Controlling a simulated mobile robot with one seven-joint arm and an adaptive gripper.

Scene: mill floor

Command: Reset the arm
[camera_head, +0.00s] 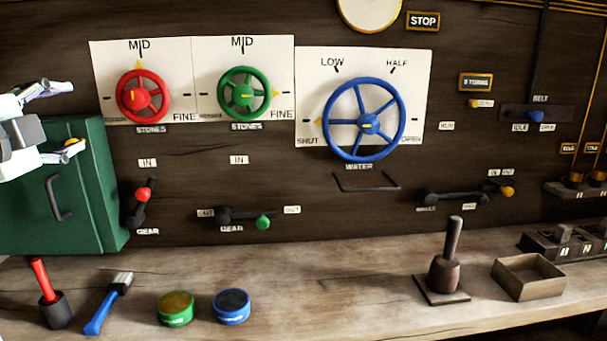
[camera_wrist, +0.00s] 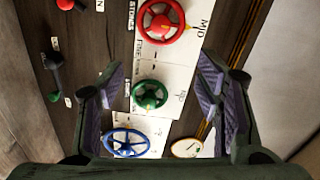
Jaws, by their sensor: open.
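My gripper (camera_wrist: 164,88) is open and empty; its two fingers stand wide apart in the wrist view, with the wheel panel beyond them. In the head view my gripper (camera_head: 68,117) is at the left edge, in front of the green cabinet and left of the red wheel. The red wheel (camera_head: 141,96), green wheel (camera_head: 244,94) and blue wheel (camera_head: 362,119) are mounted on white dial plates.
A green cabinet (camera_head: 60,187) stands behind my gripper. Levers with red (camera_head: 144,194), green (camera_head: 263,223) and yellow (camera_head: 507,191) knobs stick out below the wheels. The bench middle is clear.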

